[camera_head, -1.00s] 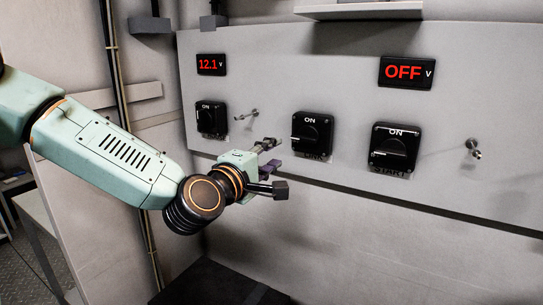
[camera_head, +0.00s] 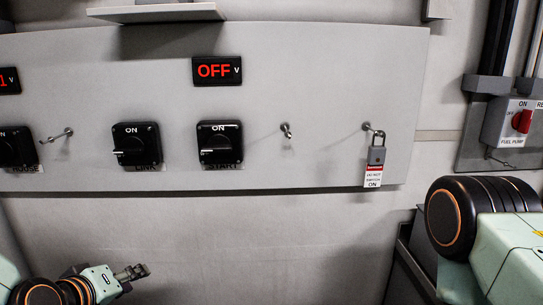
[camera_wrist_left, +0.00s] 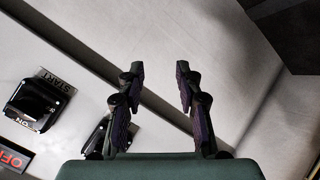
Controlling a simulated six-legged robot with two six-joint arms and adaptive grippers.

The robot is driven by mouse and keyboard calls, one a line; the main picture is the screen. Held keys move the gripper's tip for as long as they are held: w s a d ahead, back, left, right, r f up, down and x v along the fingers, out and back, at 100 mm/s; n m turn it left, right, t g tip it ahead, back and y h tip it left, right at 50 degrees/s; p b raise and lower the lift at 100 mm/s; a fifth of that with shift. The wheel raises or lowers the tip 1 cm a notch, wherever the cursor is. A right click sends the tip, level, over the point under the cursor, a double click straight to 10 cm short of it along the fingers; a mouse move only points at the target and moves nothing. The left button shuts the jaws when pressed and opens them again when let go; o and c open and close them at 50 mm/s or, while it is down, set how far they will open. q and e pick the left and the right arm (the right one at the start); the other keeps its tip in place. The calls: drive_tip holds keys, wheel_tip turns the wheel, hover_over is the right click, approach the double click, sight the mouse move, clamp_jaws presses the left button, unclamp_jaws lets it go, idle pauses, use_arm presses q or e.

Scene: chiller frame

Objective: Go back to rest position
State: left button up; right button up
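My left gripper (camera_head: 133,272) is low at the left in the head view, below the grey panel and apart from it. In the left wrist view its two fingers (camera_wrist_left: 157,95) stand apart with nothing between them, so it is open and empty. My right arm shows at the lower right of the head view, but its gripper is out of view. The grey panel (camera_head: 330,90) carries the START switch (camera_head: 220,143), a middle switch (camera_head: 137,145) and the HOUSE switch (camera_head: 14,148). The START switch also shows at the left in the left wrist view (camera_wrist_left: 36,102).
A red OFF display (camera_head: 217,70) sits above the START switch. A padlock with a tag (camera_head: 375,160) hangs from a peg at the panel's right. A FUEL PUMP switch box (camera_head: 512,122) is at the far right. The wall below the panel is clear.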

use_arm(q)
drive_tip(key=s+d+f+m+g+b, duration=0.1)
drive_tip(key=s+f+g, duration=0.4)
drive_tip(key=s+f, duration=0.9)
drive_tip(key=s+d+f+m+g+y+b, duration=0.1)
drive_tip(key=s+d+f+m+g, duration=0.2)
drive_tip(key=s+f, duration=1.1)
drive_tip(key=s+m+g, duration=0.2)
drive_tip(key=m+g, duration=0.1)
drive_tip(key=shift+f+b, duration=0.2)
drive_tip(key=shift+b, duration=0.15)
use_arm(e)
wheel_tip(320, 180, down, 3)
drive_tip(key=shift+r, duration=0.1)
use_arm(q)
drive_tip(key=shift+d, duration=0.1)
